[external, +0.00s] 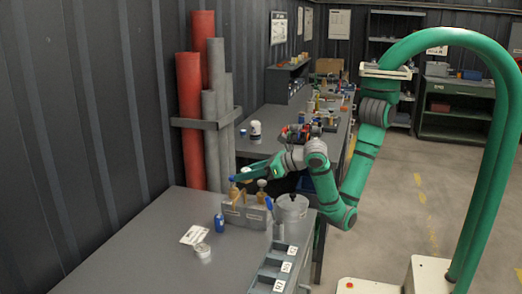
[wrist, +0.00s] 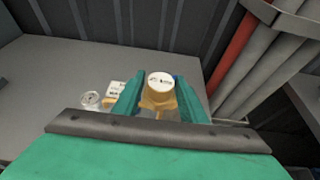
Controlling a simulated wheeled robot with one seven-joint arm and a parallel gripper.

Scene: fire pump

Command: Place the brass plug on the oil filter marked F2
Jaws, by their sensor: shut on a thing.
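My gripper (external: 238,177) is above the near bench, over a grey rack. In the wrist view a brass-coloured piece (wrist: 158,98) with a round white top sits between the two green fingers of my gripper (wrist: 159,97), which are shut on it. I cannot tell for sure whether it is the brass plug. A short white-and-silver can (external: 202,250) stands on the bench; it also shows in the wrist view (wrist: 90,99). A blue can (external: 219,223) stands near it. No F2 mark is readable on either can.
The grey rack (external: 243,216) holds tan-handled pieces. A white card (external: 195,235) lies on the bench. A grey bucket (external: 291,208) and a tray (external: 265,278) with white labels, too small to read, stand to the right. The bench's left part is clear. Red and grey pipes (external: 189,120) stand behind.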

